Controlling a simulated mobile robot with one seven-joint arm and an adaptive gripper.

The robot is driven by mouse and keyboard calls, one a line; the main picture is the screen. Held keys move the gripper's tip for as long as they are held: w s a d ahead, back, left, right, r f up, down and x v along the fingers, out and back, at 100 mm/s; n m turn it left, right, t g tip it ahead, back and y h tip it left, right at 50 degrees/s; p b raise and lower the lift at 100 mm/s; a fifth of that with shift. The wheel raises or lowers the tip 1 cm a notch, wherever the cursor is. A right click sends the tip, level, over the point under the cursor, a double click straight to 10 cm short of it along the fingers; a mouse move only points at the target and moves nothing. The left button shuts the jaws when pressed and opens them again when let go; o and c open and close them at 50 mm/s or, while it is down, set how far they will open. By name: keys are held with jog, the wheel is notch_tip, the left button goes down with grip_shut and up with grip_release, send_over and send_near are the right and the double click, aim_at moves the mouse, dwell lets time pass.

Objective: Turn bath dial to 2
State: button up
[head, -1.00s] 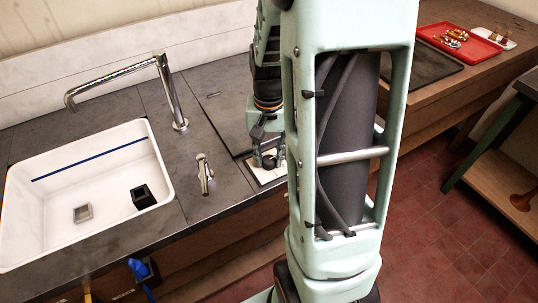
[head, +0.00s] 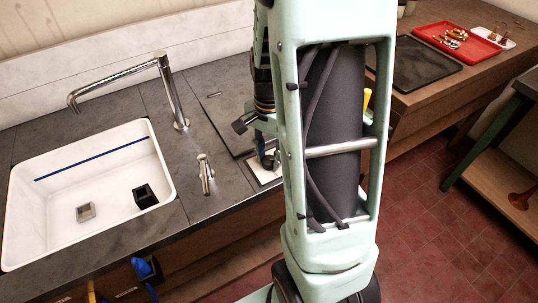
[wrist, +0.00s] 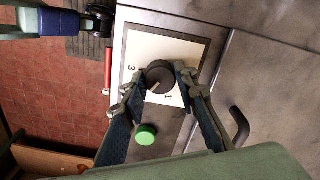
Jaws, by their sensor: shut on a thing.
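The bath dial (wrist: 160,75) is a dark round knob on a white plate (wrist: 153,45) in the wrist view. A 3 shows left of the knob and a 1 below it. I cannot read a 2. A small pale mark on the knob's lower side seems to point between the 3 and the 1. My gripper (wrist: 161,80) has one finger on each side of the knob and is shut on it. In the head view my gripper (head: 267,160) is over the white plate (head: 260,177), and the dial is hidden there.
A green knob (wrist: 146,135), a red handle (wrist: 107,68) and a black curved handle (wrist: 238,127) are near the plate. A white sink (head: 95,180) with a chrome tap (head: 172,95) stands left. A red tray (head: 458,40) lies far right.

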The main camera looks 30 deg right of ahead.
aim_at(269, 159)
dwell(0.3)
jog(key=o, duration=1.1)
jog(key=shift+o, duration=0.2)
notch_tip(269, 159, up, 12)
